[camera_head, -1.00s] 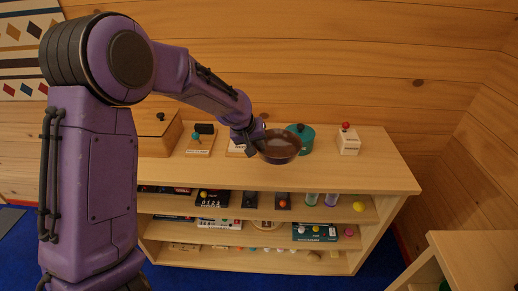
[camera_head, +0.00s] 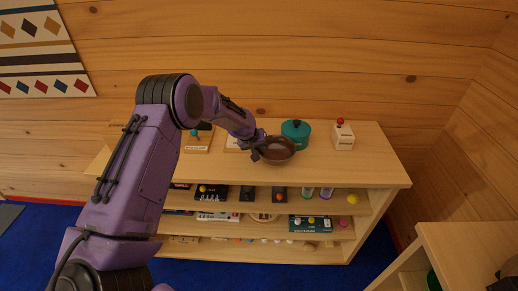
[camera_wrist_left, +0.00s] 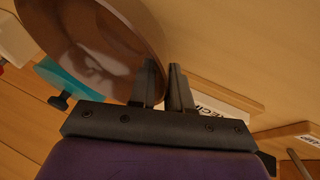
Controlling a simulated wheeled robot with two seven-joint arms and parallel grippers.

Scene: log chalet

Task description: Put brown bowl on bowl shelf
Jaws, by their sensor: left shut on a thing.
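The brown bowl (camera_head: 280,151) is at the top of the wooden shelf unit (camera_head: 365,172), in front of the teal pot. My left gripper (camera_head: 260,147) is shut on the bowl's left rim. In the left wrist view the bowl (camera_wrist_left: 95,45) fills the upper left, tilted in that picture, with its rim between the dark fingers (camera_wrist_left: 165,88). I cannot tell whether the bowl touches the shelf top. My right gripper is not in view.
A teal lidded pot (camera_head: 297,133) stands right behind the bowl. A white box with a red knob (camera_head: 342,135) is farther right. Lower shelves hold several small items. The top's right end is clear. Another wooden unit (camera_head: 470,250) stands at lower right.

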